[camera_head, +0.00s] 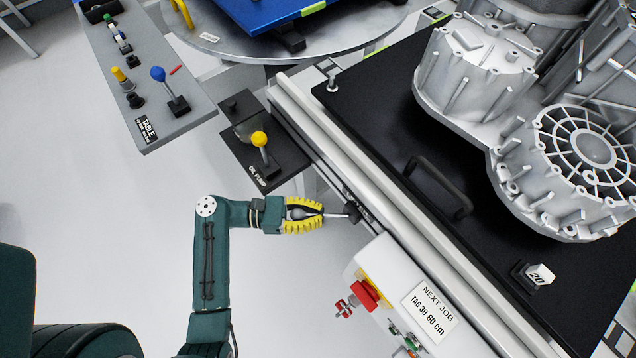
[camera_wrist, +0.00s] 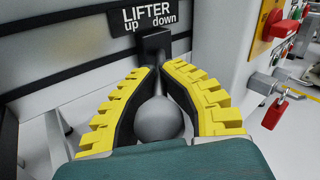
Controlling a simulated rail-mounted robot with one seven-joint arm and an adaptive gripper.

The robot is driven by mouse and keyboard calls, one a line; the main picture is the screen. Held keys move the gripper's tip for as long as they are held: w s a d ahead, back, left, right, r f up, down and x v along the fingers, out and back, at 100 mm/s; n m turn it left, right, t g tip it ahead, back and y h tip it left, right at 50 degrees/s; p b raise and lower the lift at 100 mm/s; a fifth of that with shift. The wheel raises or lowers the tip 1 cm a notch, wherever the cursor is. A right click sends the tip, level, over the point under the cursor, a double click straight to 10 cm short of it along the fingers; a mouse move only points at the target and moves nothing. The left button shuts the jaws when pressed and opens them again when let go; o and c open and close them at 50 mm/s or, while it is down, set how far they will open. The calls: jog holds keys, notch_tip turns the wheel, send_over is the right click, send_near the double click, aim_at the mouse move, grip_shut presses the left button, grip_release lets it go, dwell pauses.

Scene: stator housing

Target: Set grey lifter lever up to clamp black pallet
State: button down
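The grey lifter lever (camera_head: 338,215) sticks out to the left from the side of the machine bench. Its grey ball knob (camera_wrist: 158,120) sits between my fingers in the wrist view, below a dark mount under the "LIFTER up down" label (camera_wrist: 150,18). My gripper (camera_head: 322,214) has yellow ribbed fingers that curve around the knob, with their tips close together at the rod; in the wrist view, my gripper (camera_wrist: 158,68) hides most of the rod. The black pallet (camera_head: 385,110) lies on the bench and carries a large grey metal housing (camera_head: 540,120).
The floor to the left is clear.

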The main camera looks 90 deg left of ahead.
jog(key=c, duration=1.1)
grip_release()
jog(key=s, duration=0.7)
jog(key=shift+s+a, duration=0.15)
jog(key=shift+s, duration=0.1)
jog(key=shift+c, duration=0.3)
